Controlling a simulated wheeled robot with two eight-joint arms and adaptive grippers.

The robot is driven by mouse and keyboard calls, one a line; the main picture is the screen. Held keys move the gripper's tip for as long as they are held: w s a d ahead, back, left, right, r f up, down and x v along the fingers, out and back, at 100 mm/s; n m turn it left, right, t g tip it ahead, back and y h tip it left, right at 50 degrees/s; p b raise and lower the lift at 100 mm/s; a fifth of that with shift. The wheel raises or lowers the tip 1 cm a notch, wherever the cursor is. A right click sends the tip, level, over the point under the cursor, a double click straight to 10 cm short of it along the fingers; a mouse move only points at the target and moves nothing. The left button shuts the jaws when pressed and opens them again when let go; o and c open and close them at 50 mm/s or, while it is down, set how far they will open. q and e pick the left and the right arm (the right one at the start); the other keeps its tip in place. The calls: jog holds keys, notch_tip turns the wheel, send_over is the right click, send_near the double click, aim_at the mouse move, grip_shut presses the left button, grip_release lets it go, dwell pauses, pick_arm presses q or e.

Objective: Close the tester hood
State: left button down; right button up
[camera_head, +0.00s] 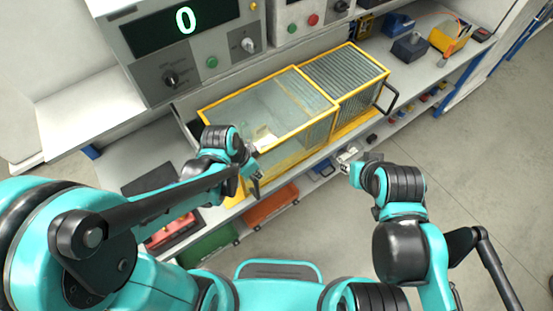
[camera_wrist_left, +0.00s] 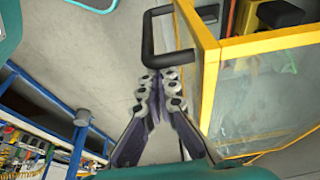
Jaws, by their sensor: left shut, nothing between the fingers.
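The tester hood (camera_head: 262,108) is a clear box with a yellow frame on the bench, under the tester panel. A ribbed section (camera_head: 343,77) joins its right side, with a black handle (camera_head: 387,97) at the right end. My left gripper (camera_head: 255,184) is shut and empty in front of the hood's lower left part. In the left wrist view, its closed fingers (camera_wrist_left: 155,82) point toward a black handle (camera_wrist_left: 150,40) on a yellow frame (camera_wrist_left: 207,70); contact cannot be told. My right gripper (camera_head: 352,163) is in front of the bench; its fingers are too small to read.
The tester panel (camera_head: 185,60) shows a green 0 above the hood. Blue (camera_head: 398,24) and yellow (camera_head: 449,36) boxes stand on the bench at right. The floor (camera_head: 470,150) at right is clear.

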pick_arm(q)
jog(key=s+a, duration=0.5)
jog(key=a, duration=0.1)
jog(key=shift+a, duration=0.2)
pick_arm(e)
jog(key=shift+s+r, duration=0.1)
jog(key=shift+r, duration=0.1)
jog(key=shift+a, duration=0.1)
